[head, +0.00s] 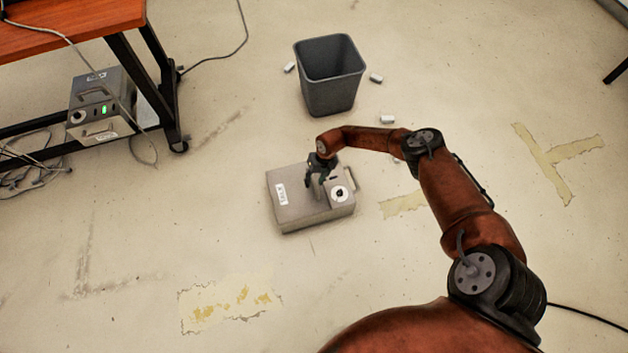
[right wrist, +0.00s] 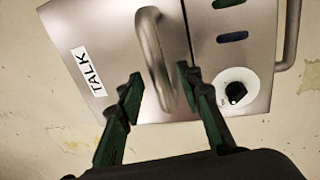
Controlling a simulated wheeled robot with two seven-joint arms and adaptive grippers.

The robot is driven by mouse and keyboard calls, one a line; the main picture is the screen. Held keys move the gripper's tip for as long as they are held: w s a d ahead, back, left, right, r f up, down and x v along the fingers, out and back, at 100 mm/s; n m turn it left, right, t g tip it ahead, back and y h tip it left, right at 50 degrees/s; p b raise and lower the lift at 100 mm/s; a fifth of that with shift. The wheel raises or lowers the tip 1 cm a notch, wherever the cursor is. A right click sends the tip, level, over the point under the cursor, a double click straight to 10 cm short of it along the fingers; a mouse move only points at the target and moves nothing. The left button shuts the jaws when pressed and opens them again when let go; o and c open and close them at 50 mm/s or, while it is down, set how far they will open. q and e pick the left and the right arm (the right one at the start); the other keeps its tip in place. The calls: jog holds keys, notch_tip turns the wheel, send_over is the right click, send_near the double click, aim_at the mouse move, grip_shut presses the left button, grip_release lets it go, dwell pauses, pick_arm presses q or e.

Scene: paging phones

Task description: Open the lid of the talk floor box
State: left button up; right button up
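The talk floor box (head: 303,210) is a grey metal box on the floor, with its lid (head: 290,186) down. A white TALK label (right wrist: 88,72) is on the lid in the right wrist view. A curved metal handle (right wrist: 152,55) stands up from the lid beside its seam. A panel beside the lid carries a white dial with a black knob (right wrist: 235,92). My right gripper (head: 320,182) is over the box, and in the right wrist view (right wrist: 160,85) its two green-and-black fingers are apart, one on each side of the handle. Contact with the handle cannot be told. My left gripper is not in view.
A grey waste bin (head: 330,80) stands behind the box, with small white pieces (head: 387,119) on the floor around it. A wooden table (head: 60,25) with a grey device (head: 100,105) under it is at the left. The floor in front is clear.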

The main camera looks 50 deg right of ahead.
jog(key=shift+c, duration=0.2)
grip_shut()
dwell(0.4)
